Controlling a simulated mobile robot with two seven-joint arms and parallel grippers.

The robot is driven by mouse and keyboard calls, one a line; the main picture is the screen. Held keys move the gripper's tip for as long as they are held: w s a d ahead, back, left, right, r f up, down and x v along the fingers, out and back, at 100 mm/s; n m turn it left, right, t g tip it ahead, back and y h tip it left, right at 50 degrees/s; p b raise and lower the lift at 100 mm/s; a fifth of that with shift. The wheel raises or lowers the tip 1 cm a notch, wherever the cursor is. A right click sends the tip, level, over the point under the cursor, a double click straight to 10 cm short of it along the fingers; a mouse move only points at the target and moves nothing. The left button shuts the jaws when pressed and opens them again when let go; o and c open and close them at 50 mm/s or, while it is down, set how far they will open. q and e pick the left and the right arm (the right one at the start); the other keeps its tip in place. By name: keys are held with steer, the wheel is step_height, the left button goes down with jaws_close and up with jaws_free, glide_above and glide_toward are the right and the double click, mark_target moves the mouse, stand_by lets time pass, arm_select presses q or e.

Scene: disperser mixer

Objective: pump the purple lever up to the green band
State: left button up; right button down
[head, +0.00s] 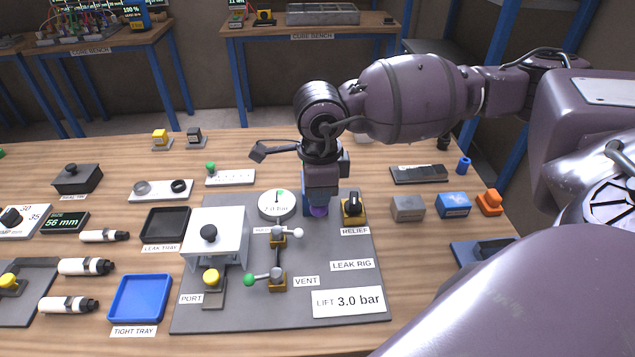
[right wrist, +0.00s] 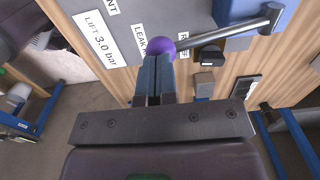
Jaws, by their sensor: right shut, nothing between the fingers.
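The purple lever ball (right wrist: 162,48) shows at the end of a metal rod (right wrist: 218,33) in the right wrist view. The rod runs to a blue body (right wrist: 285,12) at the upper right. My right gripper (right wrist: 154,60) is shut with nothing between its fingers. Its tips are right at the ball; I cannot tell if they touch. My left gripper is not in view.
The grey rig plate (head: 340,280) carries a relief knob (head: 352,205), a vent valve with a green ball (head: 249,280), a white stand (head: 215,245) and a "LIFT 3.0 bar" label (head: 347,302). A blue tray (head: 140,298) and coloured blocks lie to either side.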

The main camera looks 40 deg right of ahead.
steer(key=shift+f, duration=0.1)
steer(key=shift+r+p, duration=1.35)
steer(key=shift+r, duration=1.7)
